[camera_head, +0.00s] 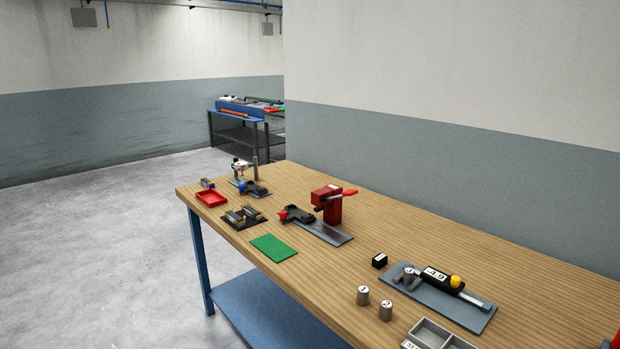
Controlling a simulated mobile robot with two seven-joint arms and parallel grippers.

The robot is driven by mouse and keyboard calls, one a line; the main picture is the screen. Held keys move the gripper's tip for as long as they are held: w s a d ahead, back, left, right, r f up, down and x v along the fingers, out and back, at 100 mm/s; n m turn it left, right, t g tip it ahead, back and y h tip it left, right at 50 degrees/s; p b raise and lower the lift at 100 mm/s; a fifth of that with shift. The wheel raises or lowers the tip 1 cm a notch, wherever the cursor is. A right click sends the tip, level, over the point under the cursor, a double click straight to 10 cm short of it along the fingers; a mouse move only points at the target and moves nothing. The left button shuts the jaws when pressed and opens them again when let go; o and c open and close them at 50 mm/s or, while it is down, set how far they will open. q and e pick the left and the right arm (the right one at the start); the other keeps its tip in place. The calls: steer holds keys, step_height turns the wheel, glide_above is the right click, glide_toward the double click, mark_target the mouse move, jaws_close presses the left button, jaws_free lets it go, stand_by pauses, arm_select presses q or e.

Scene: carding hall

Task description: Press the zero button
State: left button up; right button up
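A black digital gauge (436,279) with a white number display lies on a grey plate (467,314) at the right of the wooden workbench. A round yellow knob or button (456,282) is at the gauge's right end, beside the display. A metal rod reaches from the gauge toward the plate's right end. I cannot read any "zero" label. A small black block (379,261) with a white top mark stands left of the plate. Neither of my grippers is in view.
Two metal weights (385,310) (362,295) and a grey divided tray (428,335) stand in front of the plate. A red lever press (327,205), green mat (273,248), red tray (211,198) and black fixtures are farther left. A wall runs behind the wooden bench (400,230).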

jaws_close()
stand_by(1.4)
